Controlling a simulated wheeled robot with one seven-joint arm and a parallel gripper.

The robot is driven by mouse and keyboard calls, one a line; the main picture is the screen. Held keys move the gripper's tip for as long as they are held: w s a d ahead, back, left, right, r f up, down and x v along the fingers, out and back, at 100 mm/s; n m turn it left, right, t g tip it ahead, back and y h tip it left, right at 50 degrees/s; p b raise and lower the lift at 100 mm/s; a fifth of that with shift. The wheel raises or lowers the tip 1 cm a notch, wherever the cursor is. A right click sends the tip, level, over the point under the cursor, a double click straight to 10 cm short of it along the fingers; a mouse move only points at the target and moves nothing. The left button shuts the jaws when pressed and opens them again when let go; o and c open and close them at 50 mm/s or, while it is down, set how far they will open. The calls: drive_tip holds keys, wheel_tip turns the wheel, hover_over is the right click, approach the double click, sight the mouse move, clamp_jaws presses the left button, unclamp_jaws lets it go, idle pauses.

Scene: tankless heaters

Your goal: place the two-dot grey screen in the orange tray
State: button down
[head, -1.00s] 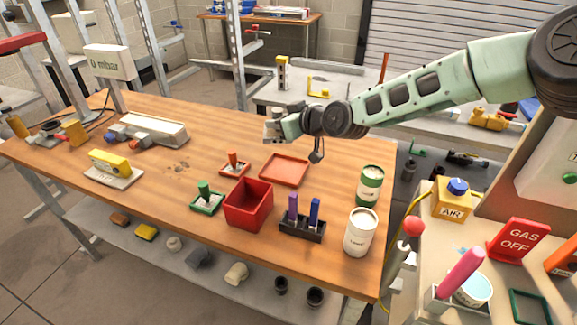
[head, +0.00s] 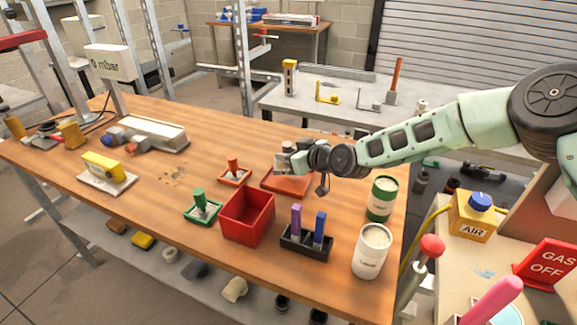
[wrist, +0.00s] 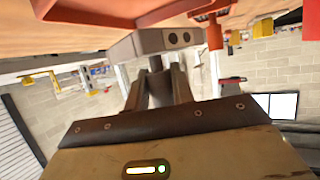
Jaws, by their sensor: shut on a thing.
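My gripper (head: 288,160) is shut on the grey screen (wrist: 155,42), whose face with two dark dots shows in the wrist view. In the head view the screen is a small grey block (head: 281,163) at the gripper's tip. The orange tray (head: 286,184) lies flat on the wooden bench, right under or just in front of the gripper, and the arm covers part of its far side. The tray also shows at the top of the wrist view (wrist: 100,14), close to the screen. I cannot tell whether they touch.
A red box (head: 247,214), a small orange holder (head: 234,176) and a green holder (head: 202,207) stand left of the tray. A dark rack (head: 305,243) with purple and blue pieces is in front. A green can (head: 381,198) and a white can (head: 372,250) stand to the right.

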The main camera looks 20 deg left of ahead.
drive_tip(key=shift+f+p, duration=0.4)
drive_tip(key=shift+f, duration=1.75)
drive_tip(key=c, duration=1.2)
unclamp_jaws()
drive_tip(key=shift+f, duration=0.1)
drive_tip(key=b+v, duration=0.2)
drive_tip(key=v, duration=1)
